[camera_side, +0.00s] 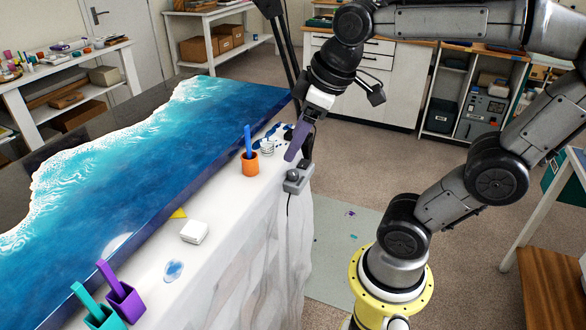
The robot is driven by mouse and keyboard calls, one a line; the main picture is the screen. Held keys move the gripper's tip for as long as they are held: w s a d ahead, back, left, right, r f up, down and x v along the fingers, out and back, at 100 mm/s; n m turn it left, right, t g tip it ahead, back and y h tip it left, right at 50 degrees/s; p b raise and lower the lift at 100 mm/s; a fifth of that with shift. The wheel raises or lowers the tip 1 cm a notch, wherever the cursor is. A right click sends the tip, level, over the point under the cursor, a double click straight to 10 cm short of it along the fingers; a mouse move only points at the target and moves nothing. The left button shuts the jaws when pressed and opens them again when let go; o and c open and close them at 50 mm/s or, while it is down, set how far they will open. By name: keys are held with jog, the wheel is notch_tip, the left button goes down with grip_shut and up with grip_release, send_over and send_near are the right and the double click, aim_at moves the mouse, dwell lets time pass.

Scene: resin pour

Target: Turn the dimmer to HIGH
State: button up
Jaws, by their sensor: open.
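The dimmer (297,181) is a small grey box at the right edge of the white-draped table. A dark knob shows on its top, and a black cable hangs from it. The knob's setting and any HIGH mark are too small to read. My gripper (299,159) points down just above the dimmer, with one purple finger and one dark finger. The fingers are open, with nothing visibly held between them. I cannot tell whether a fingertip touches the knob.
An orange cup (250,166) with a blue stick stands left of the dimmer. A blue sea-pattern panel (150,145) fills the table's far side. A white block (194,231), purple cup (124,304) and teal cup (103,318) sit nearer. A black stand (284,48) rises behind.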

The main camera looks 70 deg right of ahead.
jog(key=w+d+g, duration=0.1)
jog(key=w+d, duration=0.3)
jog(key=w, duration=0.1)
jog(key=m+g, duration=0.4)
send_over(293, 172)
notch_tip(293, 172, down, 10)
jog(key=shift+y, duration=0.4)
notch_tip(293, 172, down, 13)
jog(key=shift+f, duration=0.2)
grip_shut()
